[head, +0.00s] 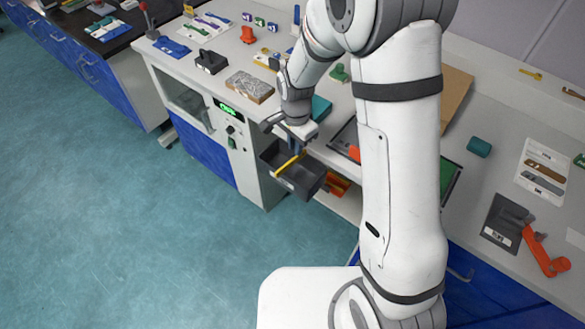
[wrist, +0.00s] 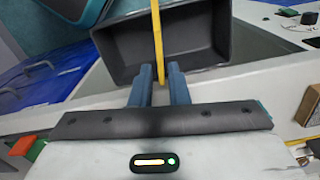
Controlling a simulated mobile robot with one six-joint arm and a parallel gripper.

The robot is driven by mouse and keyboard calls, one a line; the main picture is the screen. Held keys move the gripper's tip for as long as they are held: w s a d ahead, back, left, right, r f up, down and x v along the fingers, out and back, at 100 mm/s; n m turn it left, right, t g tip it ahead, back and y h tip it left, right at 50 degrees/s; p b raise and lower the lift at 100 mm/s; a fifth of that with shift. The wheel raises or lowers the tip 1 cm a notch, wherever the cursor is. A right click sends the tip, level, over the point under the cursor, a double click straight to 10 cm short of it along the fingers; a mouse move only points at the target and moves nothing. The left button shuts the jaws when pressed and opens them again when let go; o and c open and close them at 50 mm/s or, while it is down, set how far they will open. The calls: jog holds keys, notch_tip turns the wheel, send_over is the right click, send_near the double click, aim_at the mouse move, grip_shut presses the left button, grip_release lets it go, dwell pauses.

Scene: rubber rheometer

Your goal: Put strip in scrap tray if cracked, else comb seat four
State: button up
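My gripper (head: 297,140) points down over a dark open tray (head: 308,178) at the bench's front edge. Its blue fingers (wrist: 160,85) are closed on one end of a thin yellow strip (head: 289,163). In the wrist view the strip (wrist: 156,40) runs straight away from the fingers, across the tray (wrist: 215,45) and past its far rim. No crack shows on the visible part, but the picture is too small to be sure. The tray's inside looks empty; the label on its front is unreadable. I cannot make out comb seat four.
A machine with a green display (head: 228,108) stands left of the tray. An orange object (head: 338,184) lies just right of the tray, lower down. A grey patterned block (head: 250,87) and a dark stand with an orange lever (head: 545,250) are on the bench. Floor at left is clear.

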aim_at(295, 157)
jog(key=o, duration=0.3)
notch_tip(295, 157, up, 8)
jog(key=shift+b, duration=0.35)
jog(key=shift+f, duration=0.15)
dwell(0.4)
jog(key=s+d+r+n+t, duration=0.1)
jog(key=s+d+r+n, duration=0.3)
jog(key=s, duration=0.5)
jog(key=s+d+r+n+t, duration=0.2)
jog(key=s+d+r+n, duration=0.3)
jog(key=s+d+r, duration=0.2)
jog(key=s+d, duration=0.2)
jog(key=d, duration=0.1)
jog(key=shift+s+d+r, duration=0.3)
jog(key=shift+s+r, duration=0.05)
jog(key=shift+r, duration=0.05)
dwell(1.5)
jog(key=shift+o, duration=0.6)
